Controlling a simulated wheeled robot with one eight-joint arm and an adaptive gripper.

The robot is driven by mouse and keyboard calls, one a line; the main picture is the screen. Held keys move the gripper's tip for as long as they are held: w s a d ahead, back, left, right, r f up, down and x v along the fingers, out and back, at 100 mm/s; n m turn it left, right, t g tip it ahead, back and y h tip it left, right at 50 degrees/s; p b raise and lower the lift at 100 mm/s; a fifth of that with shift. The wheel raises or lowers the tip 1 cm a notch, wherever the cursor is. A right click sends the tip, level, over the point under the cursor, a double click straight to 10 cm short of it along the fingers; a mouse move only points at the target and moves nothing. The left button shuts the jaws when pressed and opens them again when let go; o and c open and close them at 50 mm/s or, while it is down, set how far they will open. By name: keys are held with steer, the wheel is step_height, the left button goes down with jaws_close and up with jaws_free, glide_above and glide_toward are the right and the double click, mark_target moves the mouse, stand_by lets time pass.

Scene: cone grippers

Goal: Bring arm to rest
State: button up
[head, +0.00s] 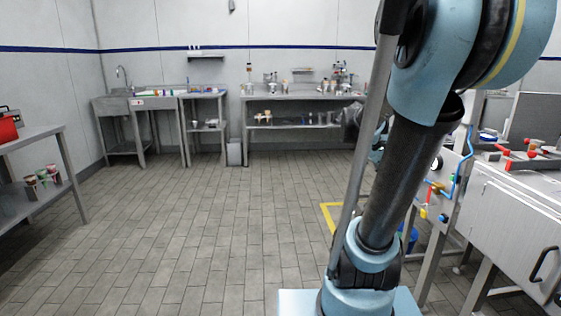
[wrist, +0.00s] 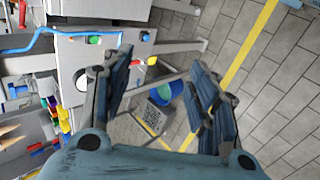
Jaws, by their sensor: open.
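My arm (head: 400,180) rises in the right half of the head view, its lower dark link tilted up to a large blue joint at the top right. My gripper (wrist: 160,85) is in the wrist view, its two blue-grey fingers spread wide with nothing between them. Behind the fingers, farther off, are the floor, a blue bucket and a grey box. I cannot make out the gripper clearly in the head view, where the arm covers that area.
A steel machine (head: 515,225) with valves and a blue hose stands close at the right. A steel table (head: 40,133) is at the left; a sink (head: 115,103) and workbench (head: 295,97) line the back wall. The tiled floor (head: 190,220) between is clear. A blue bucket (wrist: 167,92) stands below.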

steer(key=s+a+f+y, duration=0.4)
steer(key=s+a+f, duration=0.2)
steer(key=a, duration=0.3)
steer(key=s+a+f+m+t+y, duration=0.1)
steer(key=s+a+f+y, duration=0.3)
steer(key=s+a+f, duration=0.3)
steer(key=a, duration=0.3)
steer(key=shift+s+a+f+y, duration=0.25)
steer(key=shift+a+f+y, duration=0.05)
steer(key=shift+f+y, duration=0.1)
steer(key=shift+c, duration=0.3)
steer(key=c, duration=0.4)
steer(key=shift+d, duration=0.15)
steer(key=shift+c, duration=0.2)
